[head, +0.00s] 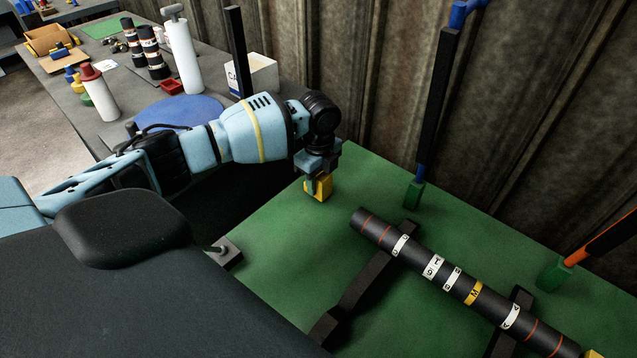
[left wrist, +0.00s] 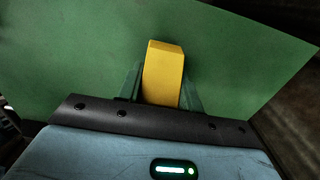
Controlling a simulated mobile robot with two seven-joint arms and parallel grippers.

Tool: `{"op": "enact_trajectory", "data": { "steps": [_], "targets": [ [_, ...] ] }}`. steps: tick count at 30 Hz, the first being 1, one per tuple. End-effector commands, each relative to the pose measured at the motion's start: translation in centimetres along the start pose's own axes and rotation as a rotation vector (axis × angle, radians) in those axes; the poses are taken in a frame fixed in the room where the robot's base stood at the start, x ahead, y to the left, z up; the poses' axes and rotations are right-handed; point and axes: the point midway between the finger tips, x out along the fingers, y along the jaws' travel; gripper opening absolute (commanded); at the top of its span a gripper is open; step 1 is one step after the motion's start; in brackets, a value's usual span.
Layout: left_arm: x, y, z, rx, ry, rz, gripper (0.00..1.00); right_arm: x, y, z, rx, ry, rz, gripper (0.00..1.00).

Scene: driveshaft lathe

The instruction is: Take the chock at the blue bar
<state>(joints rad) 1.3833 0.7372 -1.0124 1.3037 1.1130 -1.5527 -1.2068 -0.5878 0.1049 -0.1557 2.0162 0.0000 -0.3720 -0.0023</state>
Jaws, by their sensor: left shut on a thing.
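The yellow chock (head: 322,188) is at the far left part of the green bench top. In the left wrist view the chock (left wrist: 164,75) stands between the two fingers. My left gripper (head: 315,182) is shut on it from above. Whether the chock touches the green top cannot be told. The bar with blue parts (head: 428,100) stands upright in a green foot (head: 414,194) at the back of the bench, to the right of the chock. My right gripper is not in view.
A dark shaft with labelled bands (head: 433,266) lies across black supports (head: 352,296). An orange bar (head: 600,238) leans at the right in a green foot. Another yellow piece (head: 593,354) is at the bottom right. A corrugated wall (head: 490,120) closes off the back.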

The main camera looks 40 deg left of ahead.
Motion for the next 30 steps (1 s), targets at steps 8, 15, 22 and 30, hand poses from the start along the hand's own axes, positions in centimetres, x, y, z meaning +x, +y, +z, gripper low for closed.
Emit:
{"op": "enact_trajectory", "data": {
  "steps": [8,15,22,30],
  "targets": [
    [-2.6,1.7,-0.9,0.004,0.0,-0.001,0.09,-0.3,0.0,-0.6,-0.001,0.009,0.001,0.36],
    [-3.1,6.2,-3.5,0.005,0.0,-0.002,0.09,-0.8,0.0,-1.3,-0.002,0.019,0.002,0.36],
    [-3.5,10.2,-5.9,0.004,0.001,-0.002,0.09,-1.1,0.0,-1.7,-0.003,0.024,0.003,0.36],
    [-3.8,13.2,-7.6,0.001,0.0,-0.001,0.09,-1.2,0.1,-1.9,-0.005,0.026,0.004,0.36]
  ]
}}
